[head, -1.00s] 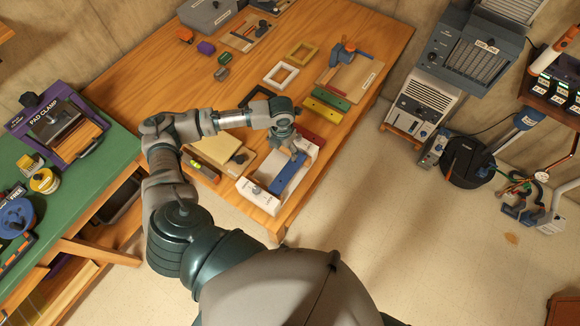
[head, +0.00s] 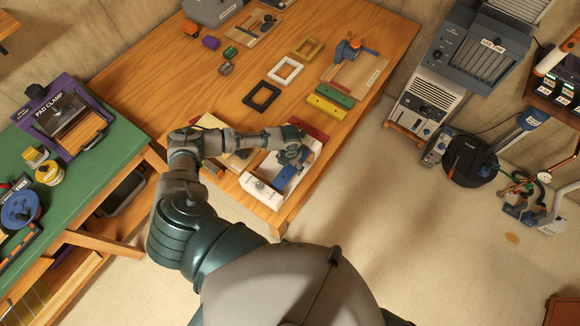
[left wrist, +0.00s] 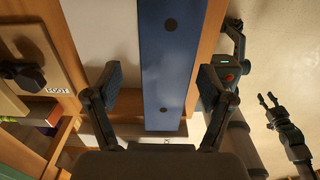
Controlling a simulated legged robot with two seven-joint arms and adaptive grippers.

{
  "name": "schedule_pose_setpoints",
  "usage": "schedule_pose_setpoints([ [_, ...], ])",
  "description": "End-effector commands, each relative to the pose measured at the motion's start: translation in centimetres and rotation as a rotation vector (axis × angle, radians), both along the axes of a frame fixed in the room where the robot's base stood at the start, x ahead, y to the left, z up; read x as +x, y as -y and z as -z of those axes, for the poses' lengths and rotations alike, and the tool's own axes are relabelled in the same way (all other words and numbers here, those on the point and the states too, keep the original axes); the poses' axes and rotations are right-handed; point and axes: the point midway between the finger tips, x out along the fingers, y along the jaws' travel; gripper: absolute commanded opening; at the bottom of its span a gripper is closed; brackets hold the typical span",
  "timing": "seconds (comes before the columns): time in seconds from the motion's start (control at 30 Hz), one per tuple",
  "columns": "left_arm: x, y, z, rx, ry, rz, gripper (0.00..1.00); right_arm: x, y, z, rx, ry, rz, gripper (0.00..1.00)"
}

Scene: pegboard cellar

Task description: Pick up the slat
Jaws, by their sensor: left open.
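The slat is a long blue bar (head: 280,181) lying in a white tray (head: 260,191) at the table's near corner. In the left wrist view the blue slat (left wrist: 168,60) runs lengthwise up the middle, with dark round spots on its face. My left gripper (head: 294,157) is over the tray and hides part of the slat. In the left wrist view my left gripper (left wrist: 161,77) is open, one finger to each side of the slat, with gaps between. My right gripper (left wrist: 267,98) shows at the right of that view, away from the slat, its fingers apart.
A red bar (head: 307,129), a yellow bar (head: 327,107) and a green bar (head: 334,94) lie beyond the tray. A black frame (head: 261,95) lies behind my left arm. A tan board (head: 238,160) is left of the tray. The table's front edge is close by.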

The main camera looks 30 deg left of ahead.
Motion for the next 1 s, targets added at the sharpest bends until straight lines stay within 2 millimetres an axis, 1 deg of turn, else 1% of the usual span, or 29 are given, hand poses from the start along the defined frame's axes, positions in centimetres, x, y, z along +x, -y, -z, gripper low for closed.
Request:
schedule_pose_setpoints([
  [0.03, 0.0, 0.0, 0.1, 0.0, 0.0, 0.0, 0.81, 0.0, -0.6, 0.0, 0.006, 0.0, 0.0, 0.4],
  [0.1, 0.0, 0.1, 0.2, 0.001, 0.001, 0.0, 0.81, 0.0, -1.1, 0.0, 0.012, -0.001, -0.001, 0.4],
  [0.2, 0.0, 0.3, 0.1, 0.002, 0.001, 0.001, 0.81, 0.0, -1.1, 0.0, 0.013, 0.0, -0.002, 0.4],
  [0.23, 0.0, 0.3, 0.1, 0.003, 0.001, 0.001, 0.79, 0.1, -1.0, 0.0, 0.012, 0.0, -0.003, 0.4],
  [0.27, 0.0, 0.3, 0.1, 0.003, 0.001, 0.001, 0.71, 0.1, -0.9, 0.0, 0.011, 0.001, -0.003, 0.4],
  [0.3, 0.0, 0.3, 0.0, 0.003, 0.001, 0.001, 0.61, 0.2, -0.8, 0.0, 0.009, 0.002, -0.004, 0.4],
  [0.37, 0.0, 0.3, 0.1, 0.003, 0.001, 0.001, 0.46, 0.2, -0.4, 0.0, 0.005, 0.003, -0.003, 0.4],
  [0.4, 0.0, 0.3, 0.1, 0.002, 0.001, 0.001, 0.36, 0.3, -0.2, 0.0, 0.003, 0.003, -0.003, 0.4],
  [0.5, 0.0, 0.1, 0.1, 0.001, 0.0, 0.0, 0.14, 0.4, 0.4, 0.0, -0.004, 0.004, -0.003, 0.4],
  [0.63, 0.0, 0.0, 0.1, 0.0, 0.001, 0.0, 0.14, 0.4, 0.9, 0.0, -0.011, 0.005, -0.001, 0.4],
  [0.8, 0.0, 0.0, 0.0, -0.001, 0.001, 0.0, 0.14, 0.5, 1.0, 0.0, -0.012, 0.007, -0.002, 0.4],
  [0.93, 0.1, 0.0, -0.8, -0.001, 0.003, 0.0, 0.14, 0.5, 0.6, 0.1, -0.008, 0.007, -0.001, 0.4],
  [1.0, 0.1, 0.0, -1.6, 0.0, 0.003, 0.0, 0.14, 0.5, 0.2, 0.2, -0.002, 0.007, 0.0, 0.4],
])
